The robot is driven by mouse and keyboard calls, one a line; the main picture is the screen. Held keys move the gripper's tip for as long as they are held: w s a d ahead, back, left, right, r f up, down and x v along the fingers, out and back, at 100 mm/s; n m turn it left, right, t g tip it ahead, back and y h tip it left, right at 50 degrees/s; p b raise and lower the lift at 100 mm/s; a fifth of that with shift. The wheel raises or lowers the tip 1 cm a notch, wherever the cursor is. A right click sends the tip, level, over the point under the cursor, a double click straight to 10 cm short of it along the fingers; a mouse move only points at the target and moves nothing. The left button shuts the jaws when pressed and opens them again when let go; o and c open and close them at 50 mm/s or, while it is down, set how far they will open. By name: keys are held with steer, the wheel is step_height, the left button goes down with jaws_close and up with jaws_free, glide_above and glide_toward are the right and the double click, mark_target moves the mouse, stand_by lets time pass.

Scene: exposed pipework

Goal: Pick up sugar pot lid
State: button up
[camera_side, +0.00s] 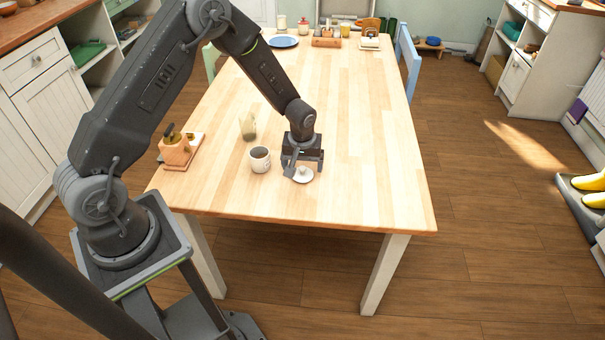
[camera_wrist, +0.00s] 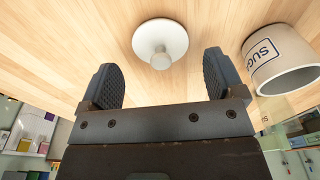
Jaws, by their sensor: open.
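The sugar pot lid (camera_side: 303,175) is a small white disc with a round knob, lying on the wooden table near its front edge. In the wrist view the lid (camera_wrist: 160,42) lies ahead of the fingertips, roughly between them, knob towards the camera. My gripper (camera_side: 303,170) is just above and beside the lid in the side view. In the wrist view my gripper (camera_wrist: 163,75) has its fingers wide apart with nothing between them. The white sugar pot (camera_side: 260,159) stands open to the left; its lettering shows in the wrist view (camera_wrist: 278,60).
A glass jar (camera_side: 248,128) stands behind the pot. A blue plate (camera_side: 283,42) and other items are at the far end. The table's middle and right are clear.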

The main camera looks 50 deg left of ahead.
mark_target(302, 168)
steer(key=shift+w+a+f, duration=0.1)
steer(key=shift+a+f, duration=0.1)
steer(key=shift+f, duration=1.35)
steer(key=shift+c, duration=0.2)
steer(key=c, duration=0.8)
steer(key=shift+r, duration=0.15)
steer(key=shift+c, duration=0.2)
